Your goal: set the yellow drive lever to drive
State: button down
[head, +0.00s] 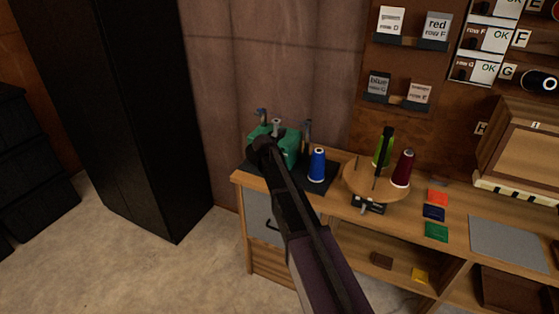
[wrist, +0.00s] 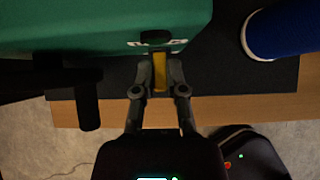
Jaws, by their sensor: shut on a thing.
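The yellow drive lever (wrist: 159,72) stands out from the front of the green machine (wrist: 70,25). My gripper (wrist: 159,66) is shut on the lever, with one finger on each side of it. A small black slot or pivot and white marks show on the machine just above the lever; I cannot read the marks. In the head view the green machine (head: 291,146) sits on the left end of the bench, and my gripper (head: 268,143) is in front of it. The lever is hidden there by my arm.
A blue spool (head: 317,164) stands close to the right of the machine. A round wooden stand (head: 350,180) with green and dark red spools is farther right. A dark cylindrical part (wrist: 88,106) juts out left of my gripper. The bench's front edge (wrist: 225,108) runs below the fingers.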

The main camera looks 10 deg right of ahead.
jog(key=shift+s, duration=0.1)
jog(key=c, duration=0.7)
grip_release()
jog(key=shift+f+b, duration=0.2)
jog(key=shift+b, duration=0.2)
jog(key=shift+s+f+t+h+b, duration=0.1)
jog(key=shift+f+t+h+b, duration=0.3)
jog(key=shift+b, duration=0.5)
jog(key=t+b, duration=0.1)
jog(key=t+h+b, duration=0.1)
jog(key=b, duration=0.1)
jog(key=shift+a+f, duration=0.1)
jog(key=shift+f, duration=0.15)
jog(key=t+h+b, duration=0.1)
jog(key=b, duration=0.3)
jog(key=f+t+h+b, duration=0.1)
jog(key=t+b, duration=0.1)
jog(key=b, duration=0.2)
jog(key=t+h+b, duration=0.2)
jog(key=b, duration=0.2)
jog(key=shift+f, duration=0.35)
